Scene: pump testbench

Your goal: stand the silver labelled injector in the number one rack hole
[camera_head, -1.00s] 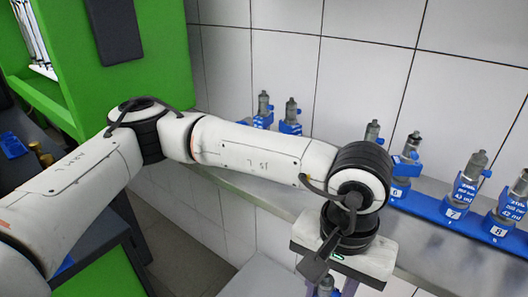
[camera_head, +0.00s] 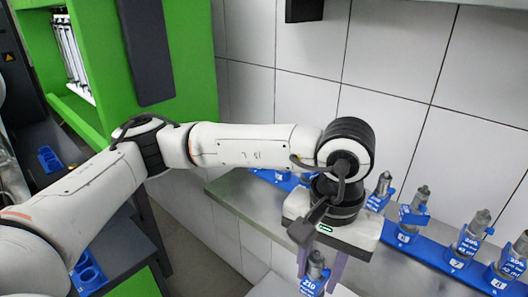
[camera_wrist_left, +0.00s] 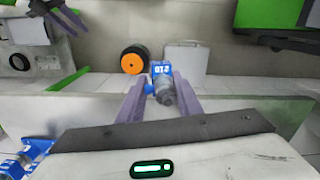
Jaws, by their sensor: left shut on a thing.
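My left gripper (camera_head: 323,268) is shut on a silver injector with a blue label (camera_head: 313,272), which hangs below the wrist in the head view. In the left wrist view the injector (camera_wrist_left: 164,88) sits between the two purple fingers of the left gripper (camera_wrist_left: 159,98). The blue numbered rack (camera_head: 437,254) runs along the steel shelf at the right, with holes 6, 7 and 8 readable. Its left part is mostly behind my arm, and I cannot make out hole number one. My right gripper (camera_wrist_left: 60,17) shows only partly at the top left of the left wrist view.
Several injectors stand in the rack, such as one at hole 7 (camera_head: 469,238). The tiled wall (camera_head: 400,60) rises behind the steel shelf (camera_head: 238,198). A green cabinet (camera_head: 190,70) stands at the left. A blue holder (camera_head: 88,272) lies on the dark bench.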

